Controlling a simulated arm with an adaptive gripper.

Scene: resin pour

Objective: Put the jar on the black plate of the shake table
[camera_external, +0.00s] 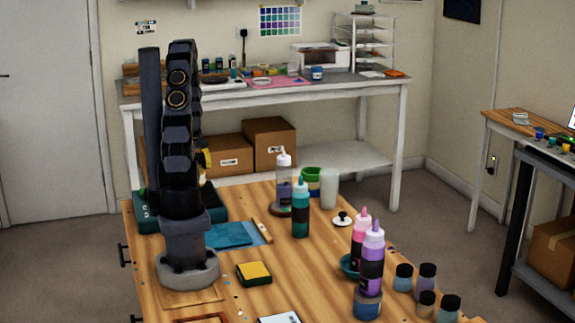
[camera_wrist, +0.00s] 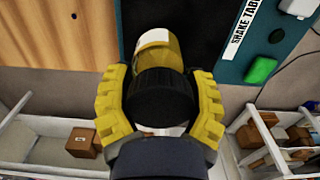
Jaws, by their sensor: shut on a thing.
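In the wrist view, the yellow fingers of my gripper (camera_wrist: 160,100) are shut on both sides of a jar (camera_wrist: 154,48). The jar has a black lid (camera_wrist: 162,90) facing the camera and a yellow and whitish body beyond it. The black plate (camera_wrist: 203,22) of the teal shake table (camera_wrist: 238,62) shows behind and beside the jar. I cannot tell whether the jar touches the plate. In the external view, the shake table (camera_external: 147,219) is partly behind my arm. A little yellow of my gripper (camera_external: 205,163) shows there; the jar is hidden.
A green button (camera_wrist: 261,70) and a dark knob are on the shake table's panel. On the wooden table, a teal bottle (camera_external: 300,212), a pink bottle (camera_external: 360,238) and a purple bottle (camera_external: 371,262) stand right of my arm. Several small jars stand at the front right.

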